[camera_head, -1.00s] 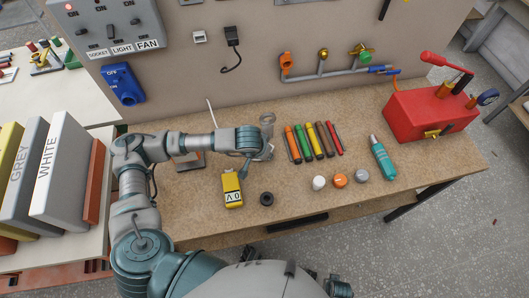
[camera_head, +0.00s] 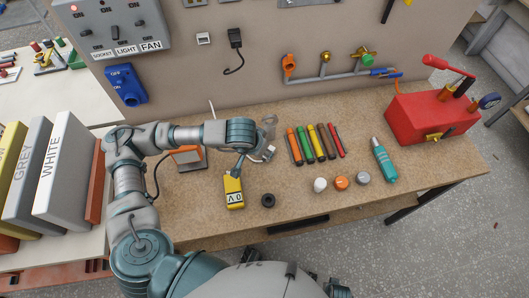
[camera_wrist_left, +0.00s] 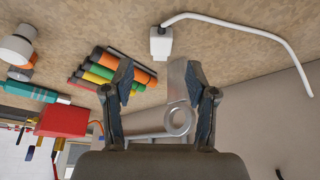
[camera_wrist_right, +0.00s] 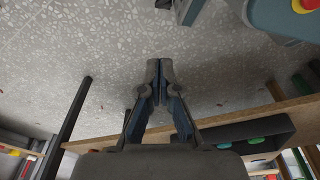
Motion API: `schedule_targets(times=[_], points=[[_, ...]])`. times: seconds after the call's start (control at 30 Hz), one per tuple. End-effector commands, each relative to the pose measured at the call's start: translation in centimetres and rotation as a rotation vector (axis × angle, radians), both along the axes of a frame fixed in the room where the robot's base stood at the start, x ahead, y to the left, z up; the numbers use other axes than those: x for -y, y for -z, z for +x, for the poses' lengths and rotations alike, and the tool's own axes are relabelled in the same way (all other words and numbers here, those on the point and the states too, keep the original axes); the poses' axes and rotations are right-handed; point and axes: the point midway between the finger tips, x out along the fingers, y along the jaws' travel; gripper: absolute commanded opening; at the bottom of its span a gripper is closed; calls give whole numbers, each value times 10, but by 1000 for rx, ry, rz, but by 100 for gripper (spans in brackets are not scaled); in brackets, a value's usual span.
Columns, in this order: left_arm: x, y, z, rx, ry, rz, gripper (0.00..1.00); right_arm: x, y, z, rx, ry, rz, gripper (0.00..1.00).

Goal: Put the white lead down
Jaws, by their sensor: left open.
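The white lead (camera_wrist_left: 240,28) lies on the brown worktop, its white plug (camera_wrist_left: 161,42) at one end. In the head view the plug (camera_head: 269,153) shows beside the left gripper, and the rest of the lead is mostly hidden by my arm. My left gripper (camera_wrist_left: 160,82) is open, with the plug beyond its fingertips and apart from them. A grey ring-ended tool (camera_wrist_left: 178,118) shows between its fingers; I cannot tell whether they touch. My right gripper (camera_wrist_right: 160,68) is shut and empty over the speckled floor.
Several coloured sticks (camera_head: 314,143) lie right of the left gripper. A yellow meter (camera_head: 233,192) and a black ring (camera_head: 268,200) lie in front. A red box (camera_head: 430,115) stands at the right. Bare worktop (camera_head: 290,215) shows at the front.

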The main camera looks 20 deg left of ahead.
Motion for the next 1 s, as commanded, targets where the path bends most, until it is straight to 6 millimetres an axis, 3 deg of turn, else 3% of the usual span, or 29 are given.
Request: schedule_targets(times=[0.1, 0.23, 0.87, 1.0], points=[[-2, -21, -7, 4, 0, 1, 57, 0, 1, 0, 0, -1, 0, 0], [-3, -33, -13, 1, 0, 1, 57, 0, 3, 1, -1, -1, -1, 0], [-3, -38, -15, 0, 0, 1, 57, -2, 3, -3, -3, -2, 3, 0], [-3, -53, -15, 7, 0, 1, 57, -1, 10, -12, -9, -3, 2, 0]])
